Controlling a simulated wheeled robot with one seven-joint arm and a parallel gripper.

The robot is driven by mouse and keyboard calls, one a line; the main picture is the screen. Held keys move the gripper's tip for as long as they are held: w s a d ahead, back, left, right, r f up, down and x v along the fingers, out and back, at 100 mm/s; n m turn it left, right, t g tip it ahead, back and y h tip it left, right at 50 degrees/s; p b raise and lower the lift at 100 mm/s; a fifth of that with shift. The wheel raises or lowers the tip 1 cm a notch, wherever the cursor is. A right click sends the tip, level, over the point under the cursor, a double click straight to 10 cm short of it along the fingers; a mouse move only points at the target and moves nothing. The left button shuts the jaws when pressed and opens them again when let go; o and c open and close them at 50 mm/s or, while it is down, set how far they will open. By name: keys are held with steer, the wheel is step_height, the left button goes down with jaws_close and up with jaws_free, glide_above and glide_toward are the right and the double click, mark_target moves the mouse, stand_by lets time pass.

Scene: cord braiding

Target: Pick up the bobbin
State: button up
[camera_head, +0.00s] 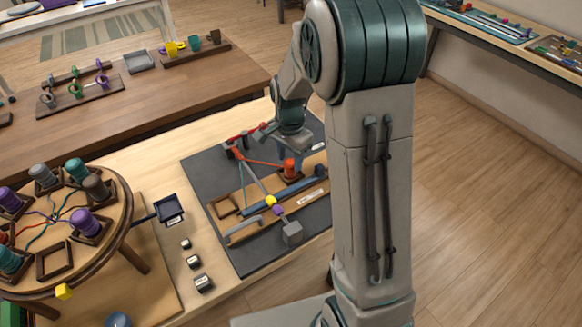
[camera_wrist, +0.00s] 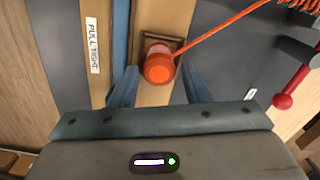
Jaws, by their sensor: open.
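An orange bobbin (camera_head: 291,169) stands in a square socket on the wooden strip of the dark work mat (camera_head: 205,173). An orange cord (camera_head: 265,163) runs from it. In the wrist view the bobbin (camera_wrist: 159,67) shows from above, with the cord (camera_wrist: 215,30) leading to the upper right. My gripper (camera_wrist: 158,72) is open, its two blue fingers one on each side of the bobbin with a gap to each. In the head view my gripper (camera_head: 299,153) is right above and beside the bobbin, partly covering the view of it. I cannot tell whether the fingers reach down around it.
A round braiding stand (camera_head: 125,215) with several bobbins is at the left. An empty wooden socket (camera_head: 224,207) and a grey weight (camera_head: 292,233) lie on the mat. A red-knobbed lever (camera_wrist: 285,101) is close at the right in the wrist view. Small dark blocks (camera_head: 203,283) stand nearby.

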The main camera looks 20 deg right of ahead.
steer(key=shift+f, duration=1.35)
steer(key=c, duration=0.8)
steer(key=shift+o, duration=0.2)
steer(key=shift+r, duration=0.1)
